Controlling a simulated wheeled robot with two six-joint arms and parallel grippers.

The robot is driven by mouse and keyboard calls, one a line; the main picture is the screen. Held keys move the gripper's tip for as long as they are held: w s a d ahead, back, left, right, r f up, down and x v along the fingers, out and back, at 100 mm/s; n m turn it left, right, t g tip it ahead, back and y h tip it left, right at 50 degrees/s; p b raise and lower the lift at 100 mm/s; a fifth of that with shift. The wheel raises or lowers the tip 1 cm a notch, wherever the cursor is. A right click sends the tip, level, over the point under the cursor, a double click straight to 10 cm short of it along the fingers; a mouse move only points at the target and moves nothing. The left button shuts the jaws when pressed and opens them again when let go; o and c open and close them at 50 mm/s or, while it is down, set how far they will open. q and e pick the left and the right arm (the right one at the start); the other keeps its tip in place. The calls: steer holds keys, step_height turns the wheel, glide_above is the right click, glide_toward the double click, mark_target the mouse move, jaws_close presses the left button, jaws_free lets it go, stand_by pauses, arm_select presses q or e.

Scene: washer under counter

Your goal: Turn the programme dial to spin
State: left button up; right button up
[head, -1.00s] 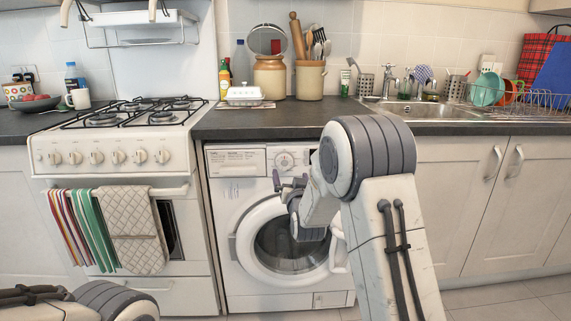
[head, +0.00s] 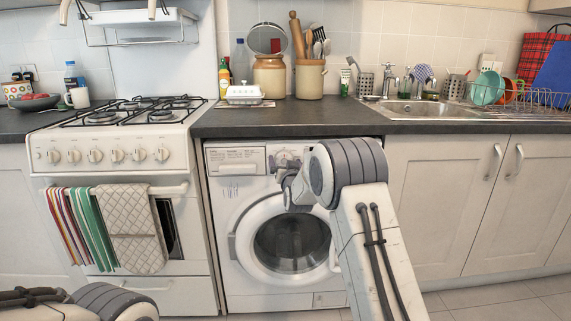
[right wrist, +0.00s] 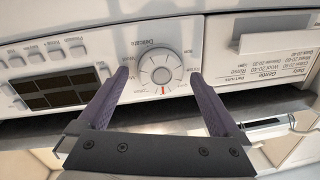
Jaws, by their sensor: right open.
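The programme dial (right wrist: 160,68) is a round, pale knob on the washer's control panel, with printed words and marks around it. In the right wrist view the panel's lettering appears upside down, and a red mark sits at the lower edge of the dial. My right gripper (right wrist: 158,76) is open, its two dark fingers on either side of the dial. I cannot tell whether they touch it. In the head view the washing machine (head: 238,205) stands under the counter, and my right arm hides part of its panel. My left gripper is out of view.
The detergent drawer (right wrist: 268,34) and a block of dark buttons or windows (right wrist: 55,90) flank the dial. The dark worktop (head: 330,117) overhangs the panel. The cooker (head: 110,150) stands left of the washer, cupboard doors (head: 445,190) right.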

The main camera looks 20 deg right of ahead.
steer(key=c, duration=1.4)
